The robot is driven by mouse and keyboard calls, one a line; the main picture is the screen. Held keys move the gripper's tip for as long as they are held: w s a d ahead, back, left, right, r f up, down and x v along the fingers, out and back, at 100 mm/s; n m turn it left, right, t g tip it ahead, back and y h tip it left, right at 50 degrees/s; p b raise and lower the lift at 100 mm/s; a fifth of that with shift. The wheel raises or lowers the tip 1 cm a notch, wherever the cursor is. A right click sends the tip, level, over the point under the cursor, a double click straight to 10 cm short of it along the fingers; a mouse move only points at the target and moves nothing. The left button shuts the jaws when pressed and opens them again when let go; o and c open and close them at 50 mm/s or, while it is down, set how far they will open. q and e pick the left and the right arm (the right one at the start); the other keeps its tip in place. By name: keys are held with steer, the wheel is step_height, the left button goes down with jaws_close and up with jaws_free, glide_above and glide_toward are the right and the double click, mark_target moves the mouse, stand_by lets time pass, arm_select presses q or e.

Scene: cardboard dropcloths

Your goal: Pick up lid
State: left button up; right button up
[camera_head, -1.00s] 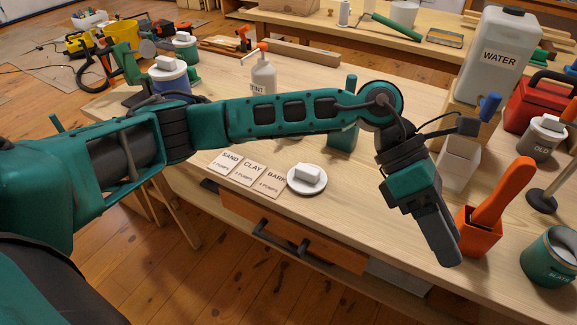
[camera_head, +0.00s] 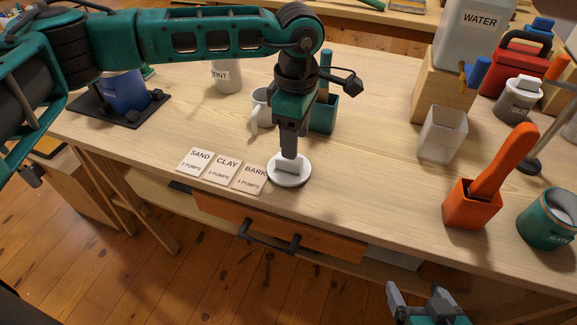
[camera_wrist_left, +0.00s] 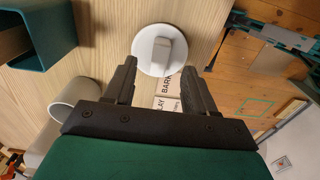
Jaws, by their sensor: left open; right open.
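The white round lid (camera_head: 302,177) with a block-shaped handle lies flat on the workbench near its front edge, right of the BARK card. It also shows in the left wrist view (camera_wrist_left: 145,50). My left gripper (camera_head: 289,154) points down over the lid, with its fingertips at the handle and hiding part of it. In the left wrist view my left gripper (camera_wrist_left: 160,66) is open, its fingers on either side, with the handle between and ahead of them. Contact cannot be told. My right gripper (camera_head: 420,300) is open and empty, low in front of the bench.
SAND (camera_head: 196,160), CLAY (camera_head: 223,169) and BARK (camera_head: 250,177) cards lie left of the lid. A white mug (camera_head: 261,110) and a green box (camera_head: 324,115) stand behind. An orange container (camera_head: 472,205) stands to the right. Bench between lid and orange container is clear.

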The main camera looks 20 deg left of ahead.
mark_target(289, 165)
arm_select(q)
steer(key=shift+a+f+b, duration=0.1)
steer(key=shift+a+f, duration=0.1)
steer(key=shift+f, duration=0.8)
steer(key=shift+a+f+b, duration=0.1)
steer(key=shift+a+f, duration=0.05)
steer(key=shift+f, duration=0.85)
steer(key=shift+a+f+b, duration=0.1)
steer(key=shift+a+f, duration=0.1)
steer(key=shift+f, duration=0.8)
steer(key=shift+c, duration=0.4)
jaws_close()
